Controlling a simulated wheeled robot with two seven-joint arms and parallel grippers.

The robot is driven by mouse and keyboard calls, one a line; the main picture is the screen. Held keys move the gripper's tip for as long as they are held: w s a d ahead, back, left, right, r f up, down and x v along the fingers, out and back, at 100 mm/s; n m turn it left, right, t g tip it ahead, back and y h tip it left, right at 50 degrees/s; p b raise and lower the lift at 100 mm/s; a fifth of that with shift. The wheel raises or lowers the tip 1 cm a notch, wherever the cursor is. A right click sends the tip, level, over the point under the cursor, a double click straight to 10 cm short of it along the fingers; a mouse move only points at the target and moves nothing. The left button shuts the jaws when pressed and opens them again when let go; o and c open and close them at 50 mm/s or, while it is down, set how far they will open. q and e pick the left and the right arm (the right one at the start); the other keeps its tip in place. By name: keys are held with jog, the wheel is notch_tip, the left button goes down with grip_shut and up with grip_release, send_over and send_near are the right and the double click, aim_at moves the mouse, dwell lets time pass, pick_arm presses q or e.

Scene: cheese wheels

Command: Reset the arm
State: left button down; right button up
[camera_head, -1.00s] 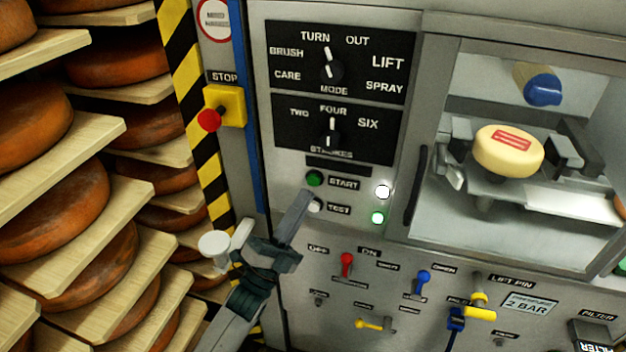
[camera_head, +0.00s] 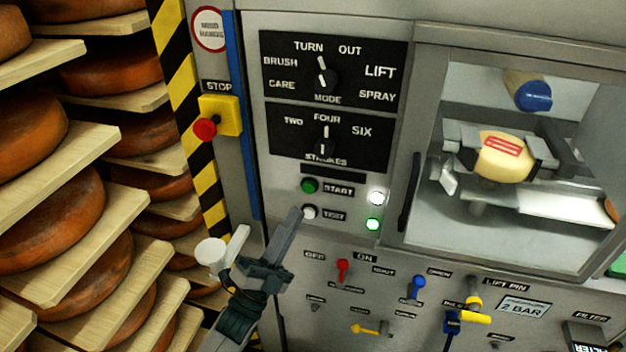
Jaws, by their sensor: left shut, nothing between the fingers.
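My left gripper (camera_head: 296,213) is shut and empty. The green START button (camera_head: 309,186) is just above. The mode knob (camera_head: 323,77) points toward TURN and the strokes knob (camera_head: 326,140) toward FOUR. Behind the window, a pale yellow cheese wheel (camera_head: 504,156) with a red label sits between grey clamp jaws (camera_head: 464,140). A blue-tipped cylinder (camera_head: 533,95) is above it. My right gripper is not in view.
Shelves with orange cheese wheels (camera_head: 80,211) fill the left side. A red stop button (camera_head: 205,129) on a yellow box is by the striped post (camera_head: 190,90). Below the panel are a red lever (camera_head: 342,268), a blue lever (camera_head: 416,287) and a yellow valve (camera_head: 473,318).

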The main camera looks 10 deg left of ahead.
pick_arm(q)
jog(key=shift+f, duration=0.1)
jog(key=w+a+f+n+g+y, duration=0.1)
jog(key=w+f+n+g+y, duration=0.15)
jog(key=f, duration=0.95)
jog(key=w+a+f+n+g+y, duration=0.1)
jog(key=f+n+g+y, duration=0.2)
jog(key=f, duration=0.9)
jog(key=s+a+f+n+g+y+b, duration=0.1)
jog(key=s+f+n+g, duration=0.3)
jog(key=f, duration=0.8)
jog(key=s+a+f+n+g+y, duration=0.15)
jog(key=s+f, duration=0.35)
jog(key=f, duration=0.7)
jog(key=s+a+f+n+g+y, duration=0.1)
jog(key=s+f+n+g, duration=0.25)
jog(key=s+f, duration=0.95)
jog(key=s+a+f+n+g+y, duration=0.15)
jog(key=s+f+g, duration=0.35)
jog(key=s+f, duration=0.8)
jog(key=s+a+f+n+g, duration=0.1)
jog(key=s+n+g, duration=0.1)
jog(key=s, duration=1.5)
jog(key=shift+a+g+b, duration=0.25)
jog(key=shift+g+b, duration=0.2)
jog(key=shift+g, duration=0.2)
jog(key=shift+w+y, duration=0.1)
jog(key=shift+y, duration=0.15)
